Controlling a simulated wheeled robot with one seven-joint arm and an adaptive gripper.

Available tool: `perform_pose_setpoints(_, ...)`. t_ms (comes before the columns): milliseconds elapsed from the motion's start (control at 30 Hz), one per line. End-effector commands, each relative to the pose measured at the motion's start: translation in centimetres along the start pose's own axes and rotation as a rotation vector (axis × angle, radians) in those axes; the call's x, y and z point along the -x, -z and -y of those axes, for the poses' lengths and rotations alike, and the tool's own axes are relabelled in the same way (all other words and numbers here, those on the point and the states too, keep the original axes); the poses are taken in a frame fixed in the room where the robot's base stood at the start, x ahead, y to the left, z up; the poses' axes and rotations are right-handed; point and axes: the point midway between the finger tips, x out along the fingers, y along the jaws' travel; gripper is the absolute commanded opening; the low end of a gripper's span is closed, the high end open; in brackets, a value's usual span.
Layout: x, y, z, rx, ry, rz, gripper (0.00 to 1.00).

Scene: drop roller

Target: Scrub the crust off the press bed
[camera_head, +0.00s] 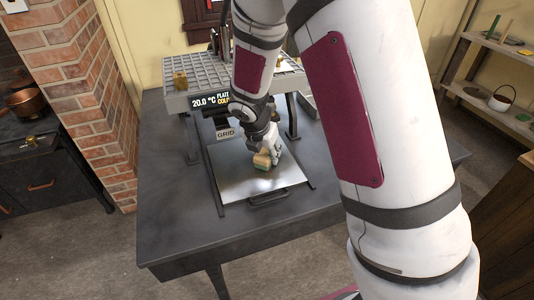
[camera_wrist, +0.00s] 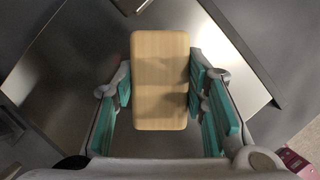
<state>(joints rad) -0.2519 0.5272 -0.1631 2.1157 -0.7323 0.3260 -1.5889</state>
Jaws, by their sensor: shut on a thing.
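My gripper (camera_head: 268,147) is shut on a wooden block-shaped scrubber (camera_head: 262,161), with its pale wood top between the fingers. In the wrist view the scrubber (camera_wrist: 160,85) sits between the teal finger pads of my gripper (camera_wrist: 160,95). In the head view it is at the press bed, a light metal plate (camera_head: 238,182), near its middle right; a greenish lower part shows. I cannot tell whether it touches the plate. The plate also shows in the wrist view (camera_wrist: 70,75). Dull, darker smudges show on the plate; my gripper and the scrubber hide part of it.
A dark handle (camera_head: 268,199) is at the plate's front. The dark table (camera_head: 165,215) is clear at left and front.

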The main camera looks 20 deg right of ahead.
Motion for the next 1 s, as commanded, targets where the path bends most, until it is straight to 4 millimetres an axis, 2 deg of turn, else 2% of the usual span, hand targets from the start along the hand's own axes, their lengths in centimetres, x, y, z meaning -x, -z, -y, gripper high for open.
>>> perform_pose_setpoints(600, 1.2, 2.5, -2.9, 0.001, -0.001, -0.001, 0.17)
perform_pose_setpoints(1000, 0.4, 1.5, -4.1, 0.0, -0.003, -0.001, 0.17)
